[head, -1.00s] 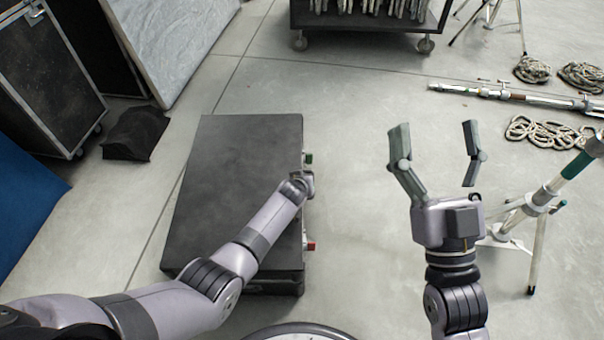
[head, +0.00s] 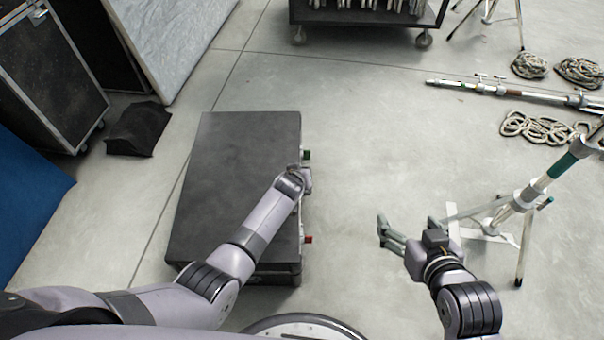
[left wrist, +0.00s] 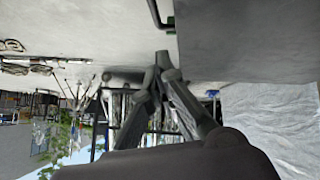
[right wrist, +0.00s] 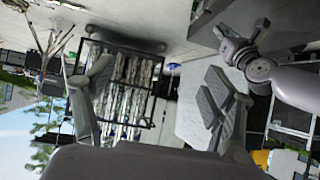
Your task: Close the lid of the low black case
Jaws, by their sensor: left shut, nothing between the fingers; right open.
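The low black case (head: 225,150) lies on the floor left of centre in the head view. Its lid is a dark flat panel that looks down over the body; whether it is fully seated I cannot tell. A green and a red piece show on its right side. My left arm reaches across the lid. My left gripper shows in the left wrist view (left wrist: 163,62), shut and empty, beside the case's dark face (left wrist: 245,40); its fingers are mostly hidden in the head view. My right gripper (head: 407,220) is open and empty, to the right of the case and apart from it.
A white stand (head: 520,205) stands close to the right of my right gripper. Coiled ropes (head: 540,128) and a pole (head: 500,92) lie at the right. A wheeled cart (head: 365,15) is at the back. A black bag (head: 138,128) lies left of the case.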

